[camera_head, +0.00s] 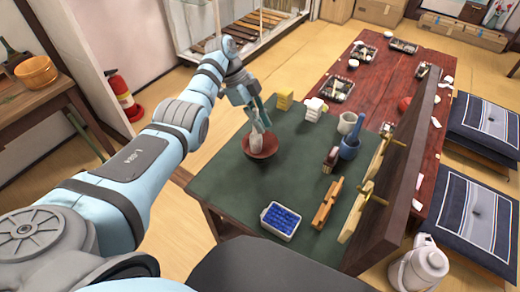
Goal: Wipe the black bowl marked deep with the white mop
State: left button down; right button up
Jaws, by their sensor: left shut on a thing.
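A reddish-brown bowl (262,154) sits near the left edge of the dark green table top (235,185); it looks dark red rather than black, and no marking is readable. My left gripper (261,125) points down over the bowl, shut on a small whitish thing, likely the white mop (268,143). The mop reaches down into the bowl's opening; whether it touches the inside is too small to tell. My right gripper is not in view.
A yellow block (284,100) and a white stacked item (315,108) stand behind the bowl. An upright dark board (405,165) edges the table's right side.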

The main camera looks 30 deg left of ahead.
pick_arm(q)
jog(key=n+t+y+p, duration=0.1)
jog(key=n+p, duration=0.3)
jog(key=p, duration=0.1)
jog(key=n+t+y+p, duration=0.1)
jog(key=n+t+p, duration=0.1)
jog(key=n+p, duration=0.2)
jog(key=n+t+y+p, duration=0.1)
jog(key=n+t+p, duration=0.1)
jog(key=n+p, duration=0.3)
jog(key=shift+s+d+p, duration=0.25)
jog(key=shift+d+p, duration=0.15)
jog(key=shift+p, duration=1.1)
